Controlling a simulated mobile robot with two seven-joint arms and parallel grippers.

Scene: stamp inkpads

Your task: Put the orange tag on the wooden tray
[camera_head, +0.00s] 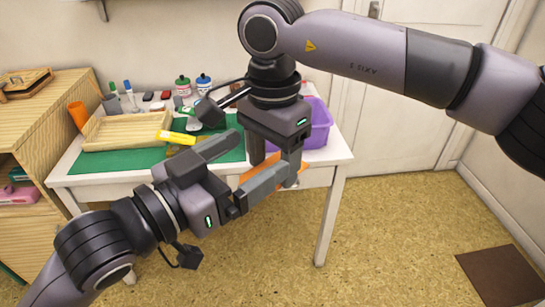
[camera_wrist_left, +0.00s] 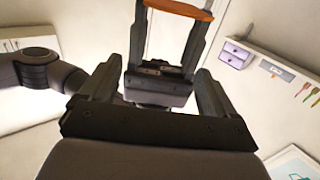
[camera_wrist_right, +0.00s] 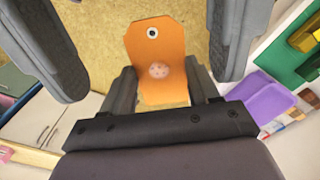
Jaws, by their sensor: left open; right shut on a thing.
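The orange tag (camera_head: 247,172) is held in my right gripper (camera_head: 274,168), in front of the table's edge. In the right wrist view the tag (camera_wrist_right: 172,38) is a flat orange piece with clipped corners, an eyelet and a round spot, clasped at its near end. My left gripper (camera_head: 239,168) is open, its two fingers either side of the tag without visibly clasping it. The left wrist view shows the tag's edge (camera_wrist_left: 182,8) between the right fingers. The wooden tray (camera_head: 125,130) lies at the table's left and looks empty.
A green mat (camera_head: 110,162) lies under and beside the tray. A yellow object (camera_head: 177,138) is by the tray's right edge. Bottles (camera_head: 184,87) and small blocks stand behind. A purple bin (camera_head: 319,128) is at the right end. A wooden cabinet (camera_head: 30,120) stands left.

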